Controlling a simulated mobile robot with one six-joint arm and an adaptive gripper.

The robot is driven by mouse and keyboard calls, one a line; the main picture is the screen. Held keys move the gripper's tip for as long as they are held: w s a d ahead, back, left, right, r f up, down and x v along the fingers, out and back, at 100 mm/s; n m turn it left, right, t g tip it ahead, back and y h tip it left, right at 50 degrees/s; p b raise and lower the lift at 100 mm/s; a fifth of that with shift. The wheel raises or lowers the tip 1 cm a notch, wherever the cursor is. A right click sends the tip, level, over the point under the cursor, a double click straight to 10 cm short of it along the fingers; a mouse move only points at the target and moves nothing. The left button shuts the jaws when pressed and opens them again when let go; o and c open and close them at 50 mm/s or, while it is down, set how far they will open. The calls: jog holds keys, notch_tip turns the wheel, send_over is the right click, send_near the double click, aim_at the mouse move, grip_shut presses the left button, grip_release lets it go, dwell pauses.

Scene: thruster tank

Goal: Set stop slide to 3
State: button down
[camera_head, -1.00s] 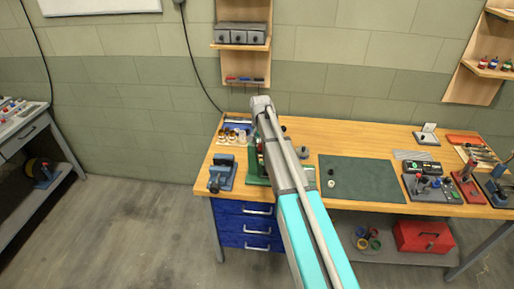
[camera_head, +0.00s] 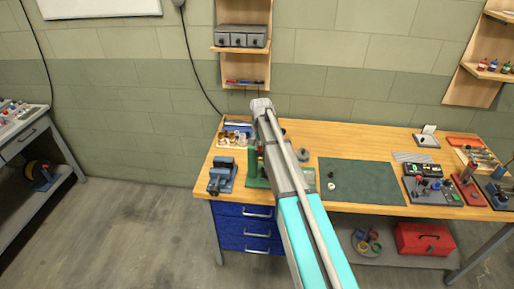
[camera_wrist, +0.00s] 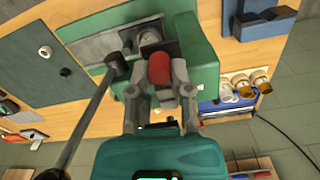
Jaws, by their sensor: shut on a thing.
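A green bench machine (camera_head: 256,182) stands at the left part of the workbench, mostly hidden behind my arm in the head view. The wrist view shows its green body (camera_wrist: 195,38) close up, with a grey metal plate and block on its face. My gripper (camera_wrist: 161,88) is at this machine, its fingers shut on a red cylindrical knob (camera_wrist: 159,69). A dark lever with a round end (camera_wrist: 117,66) is just left of the knob. The knob may belong to the stop slide, but I cannot tell for certain. No scale or number is readable.
A blue vise (camera_head: 221,177) is left of the machine on the wooden workbench (camera_head: 345,140). Small brass-coloured parts (camera_wrist: 243,86) stand on a rack nearby. A dark green mat (camera_head: 362,180) lies to the right, with small parts at its left edge.

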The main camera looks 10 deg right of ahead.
jog(key=shift+w+d, duration=0.25)
jog(key=shift+w, duration=0.75)
jog(key=shift+w+d, duration=0.25)
jog(key=shift+w, duration=0.7)
jog(key=c, duration=0.5)
grip_release()
jog(key=shift+w, duration=0.1)
jog(key=shift+c, duration=0.2)
jog(key=shift+s, duration=0.2)
